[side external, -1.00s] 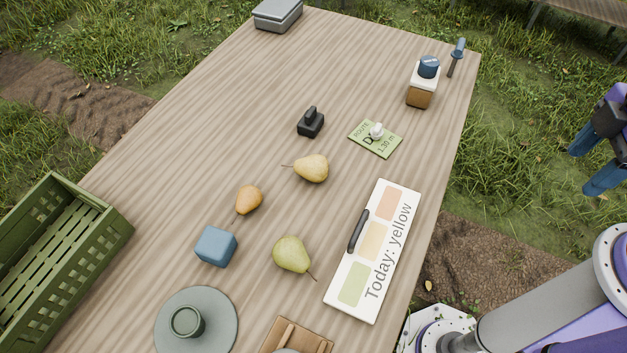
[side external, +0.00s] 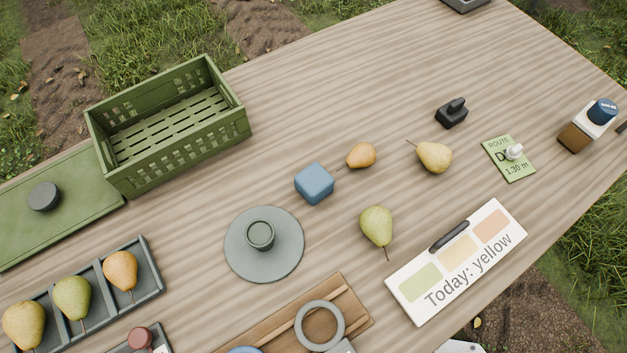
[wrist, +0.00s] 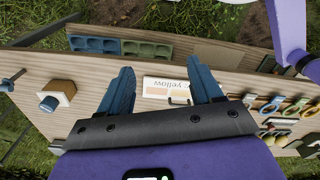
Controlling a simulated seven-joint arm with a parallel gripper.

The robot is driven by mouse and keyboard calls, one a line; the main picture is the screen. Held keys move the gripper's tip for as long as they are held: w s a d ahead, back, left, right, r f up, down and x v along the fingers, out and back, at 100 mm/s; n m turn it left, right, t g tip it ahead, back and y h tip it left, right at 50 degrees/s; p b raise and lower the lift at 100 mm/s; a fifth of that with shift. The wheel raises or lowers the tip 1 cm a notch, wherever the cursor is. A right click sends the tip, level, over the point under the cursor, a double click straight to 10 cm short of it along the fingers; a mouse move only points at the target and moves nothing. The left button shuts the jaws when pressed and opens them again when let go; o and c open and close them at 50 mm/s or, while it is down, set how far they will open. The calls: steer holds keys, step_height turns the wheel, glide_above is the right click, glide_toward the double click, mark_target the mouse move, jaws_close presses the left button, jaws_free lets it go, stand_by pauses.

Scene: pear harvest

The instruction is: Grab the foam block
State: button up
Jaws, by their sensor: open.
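The foam block is most likely the blue cube (side external: 314,184) on the wooden table in the side external view. It sits between the round grey plate (side external: 240,262) and a small orange pear (side external: 361,155), touching neither. My gripper (wrist: 170,92) shows only in the wrist view, with its two blue fingers spread wide and nothing between them. Past the fingers lies the white "Today: yellow" card (wrist: 167,91). I cannot make out the blue cube in the wrist view. My gripper is outside the side external view.
A green slatted crate (side external: 178,160) stands left of the cube. A yellow pear (side external: 434,157) and a green pear (side external: 377,225) lie to its right. A divided tray (side external: 148,262) holds pears at lower left. The table behind the cube is clear.

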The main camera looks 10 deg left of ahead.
stand_by(0.4)
steer(key=o, duration=0.6)
steer(key=m+t+y, duration=0.2)
steer(key=t+y, duration=0.1)
glide_above(323, 187)
steer(key=s+d, duration=0.4)
step_height(323, 187, down, 10)
steer(key=x, duration=1.6)
steer(key=shift+f, duration=0.35)
